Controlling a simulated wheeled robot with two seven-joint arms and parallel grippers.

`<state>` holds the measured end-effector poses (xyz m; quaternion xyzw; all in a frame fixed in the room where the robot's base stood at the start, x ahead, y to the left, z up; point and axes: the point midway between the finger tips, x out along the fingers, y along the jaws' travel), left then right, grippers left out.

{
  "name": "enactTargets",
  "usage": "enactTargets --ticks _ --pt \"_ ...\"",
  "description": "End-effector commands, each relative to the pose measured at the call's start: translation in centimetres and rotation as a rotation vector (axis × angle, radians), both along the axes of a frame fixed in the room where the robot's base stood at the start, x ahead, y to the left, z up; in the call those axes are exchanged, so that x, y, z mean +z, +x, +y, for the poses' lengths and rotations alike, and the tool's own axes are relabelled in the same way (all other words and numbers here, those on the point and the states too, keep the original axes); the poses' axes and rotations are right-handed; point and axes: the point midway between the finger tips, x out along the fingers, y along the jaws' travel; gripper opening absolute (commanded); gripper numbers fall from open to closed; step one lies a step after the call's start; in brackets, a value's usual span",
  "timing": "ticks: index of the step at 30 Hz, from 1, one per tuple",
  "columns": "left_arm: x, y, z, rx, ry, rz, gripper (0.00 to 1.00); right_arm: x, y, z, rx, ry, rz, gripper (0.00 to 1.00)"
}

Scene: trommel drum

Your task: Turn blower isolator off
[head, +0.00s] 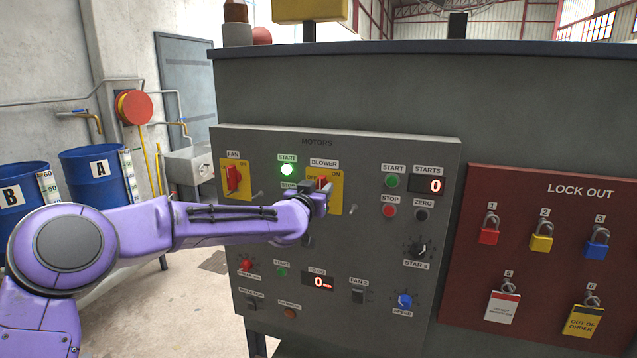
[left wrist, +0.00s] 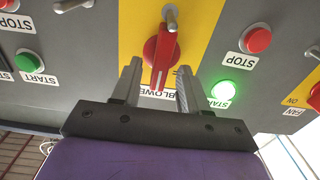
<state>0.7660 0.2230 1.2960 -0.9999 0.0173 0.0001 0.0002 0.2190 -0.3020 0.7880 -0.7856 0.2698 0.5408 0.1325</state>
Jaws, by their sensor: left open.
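The blower isolator is a red rotary handle (head: 322,181) on a yellow plate (head: 337,197), under a BLOWER label with OFF at left and ON at right. In the left wrist view, upside down, the red handle (left wrist: 161,58) stands nearly vertical with a white line on it. My left gripper (head: 318,199) is at the plate and partly covers it in the head view. In the wrist view its open fingers (left wrist: 159,68) lie on either side of the handle's end, with gaps; whether they touch it is unclear. My right gripper is not in view.
The fan isolator (head: 233,178) is left of the blower. A lit green start button (head: 287,170) sits between them; small metal levers (head: 352,209) stick out of the panel. More buttons, knobs and displays fill the panel. A red lock-out board (head: 545,250) with padlocks hangs at right.

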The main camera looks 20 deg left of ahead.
Motion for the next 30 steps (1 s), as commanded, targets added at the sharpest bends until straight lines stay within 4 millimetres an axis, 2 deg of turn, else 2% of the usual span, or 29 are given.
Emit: enactTargets --ticks 8,9,11,12,13,23,30 --pt "-0.12 0.43 0.0 0.001 -0.001 0.0 0.44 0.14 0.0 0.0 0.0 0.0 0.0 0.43" --pt "-0.12 0.43 0.0 0.0 0.0 0.0 0.4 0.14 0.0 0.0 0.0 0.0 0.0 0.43" --pt "-0.12 0.42 0.0 0.0 0.0 0.0 0.21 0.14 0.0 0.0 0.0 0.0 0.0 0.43" --pt "-0.11 0.42 0.0 0.0 -0.001 0.0 0.08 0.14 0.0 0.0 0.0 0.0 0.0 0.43" --pt "-0.11 0.42 0.0 0.0 0.0 0.0 0.0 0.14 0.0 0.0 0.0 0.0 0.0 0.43" --pt "-0.13 0.4 0.02 0.0 -0.023 0.001 0.0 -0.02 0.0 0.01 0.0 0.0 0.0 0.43" --pt "-0.22 0.41 0.18 0.001 -0.137 0.004 0.0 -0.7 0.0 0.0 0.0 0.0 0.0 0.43"
